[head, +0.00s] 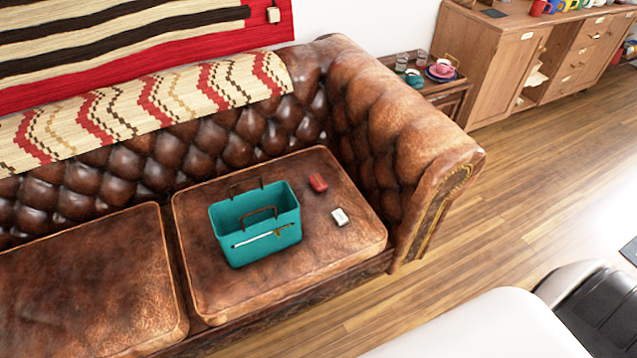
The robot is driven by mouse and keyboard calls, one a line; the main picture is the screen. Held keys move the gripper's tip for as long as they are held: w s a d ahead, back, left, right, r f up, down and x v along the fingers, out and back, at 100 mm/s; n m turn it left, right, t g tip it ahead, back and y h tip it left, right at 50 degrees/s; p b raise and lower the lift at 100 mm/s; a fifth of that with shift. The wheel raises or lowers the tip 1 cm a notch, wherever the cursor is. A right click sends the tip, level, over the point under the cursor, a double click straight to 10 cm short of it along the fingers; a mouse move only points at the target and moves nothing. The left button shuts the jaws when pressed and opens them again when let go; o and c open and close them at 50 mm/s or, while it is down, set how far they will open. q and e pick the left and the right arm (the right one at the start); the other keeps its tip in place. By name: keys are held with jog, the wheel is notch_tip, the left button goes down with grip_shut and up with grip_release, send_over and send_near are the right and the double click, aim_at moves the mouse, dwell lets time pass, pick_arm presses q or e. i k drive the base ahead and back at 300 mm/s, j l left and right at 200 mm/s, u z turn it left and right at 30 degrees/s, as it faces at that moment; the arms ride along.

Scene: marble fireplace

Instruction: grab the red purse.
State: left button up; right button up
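A small red purse (317,182) lies on the right seat cushion of the brown leather sofa, near its back right part. It sits to the right of a teal open-topped bag (256,224) with brown handles, apart from it. Neither of my grippers shows in the head view, so I cannot see whether they are open or shut.
A small white item (340,217) lies on the cushion (290,290) in front of the purse. The tufted sofa arm (410,120) rises on the right. A side table (455,95) with cups stands behind it.

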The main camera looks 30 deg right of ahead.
aim_at(317, 181)
jog(key=i+l+z, duration=0.15)
jog(key=z, duration=0.25)
jog(key=i+l+z, duration=0.2)
jog(key=z, duration=0.15)
jog(key=l, duration=0.1)
